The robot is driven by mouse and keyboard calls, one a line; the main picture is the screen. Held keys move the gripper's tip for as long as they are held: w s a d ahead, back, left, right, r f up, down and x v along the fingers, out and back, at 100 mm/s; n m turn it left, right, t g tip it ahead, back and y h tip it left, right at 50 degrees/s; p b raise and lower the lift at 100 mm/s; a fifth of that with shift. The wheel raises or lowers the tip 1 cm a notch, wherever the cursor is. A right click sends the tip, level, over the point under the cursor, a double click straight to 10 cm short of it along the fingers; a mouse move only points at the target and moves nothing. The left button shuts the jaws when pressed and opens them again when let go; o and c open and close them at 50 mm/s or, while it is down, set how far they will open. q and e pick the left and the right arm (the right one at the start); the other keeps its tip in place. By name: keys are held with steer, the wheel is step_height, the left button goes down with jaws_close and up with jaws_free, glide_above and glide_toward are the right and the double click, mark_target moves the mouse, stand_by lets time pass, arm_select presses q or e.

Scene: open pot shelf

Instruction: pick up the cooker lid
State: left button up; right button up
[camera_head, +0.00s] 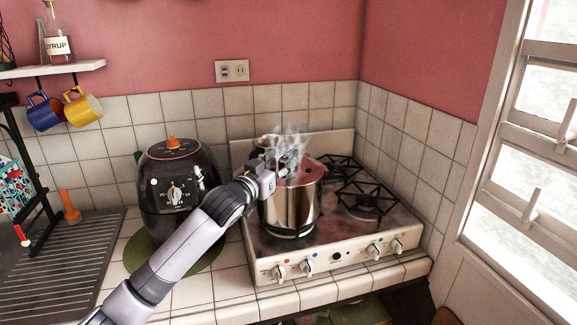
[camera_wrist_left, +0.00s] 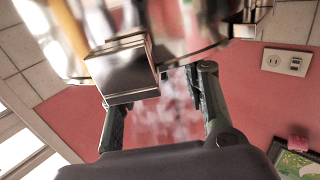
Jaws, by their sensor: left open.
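A shiny steel pot (camera_head: 288,207) stands on the front left burner of the stove. Its round top (camera_head: 308,172) looks reddish; I cannot tell a reflecting lid from an open mouth. A black cooker (camera_head: 178,192) with a dial and an orange-knobbed top (camera_head: 172,148) stands left of the stove. My left gripper (camera_head: 288,157) is open over the far left of the pot's top, amid pale steam. In the left wrist view, the gripper (camera_wrist_left: 163,88) shows red wall and steam between its fingers, with blurred shiny metal (camera_wrist_left: 185,25) just beyond. Contact is unclear.
The stove (camera_head: 330,247) has free black burner grates (camera_head: 367,198) at right. A dark pan or pot (camera_head: 266,143) is partly hidden behind my gripper. A drying rack (camera_head: 40,180) stands far left, under a shelf (camera_head: 60,68) with hanging mugs. A window is at right.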

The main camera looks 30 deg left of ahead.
mark_target(288, 153)
arm_select(q)
steer(key=w, duration=0.1)
steer(key=w+p, duration=0.1)
steer(key=w, duration=0.1)
steer(key=shift+w+r+p, duration=0.3)
steer(key=shift+p, duration=0.1)
steer(key=shift+w+a+f, duration=0.1)
steer(key=shift+w+f, duration=0.05)
steer(key=shift+w, duration=0.4)
steer(key=shift+c, duration=0.2)
jaws_close()
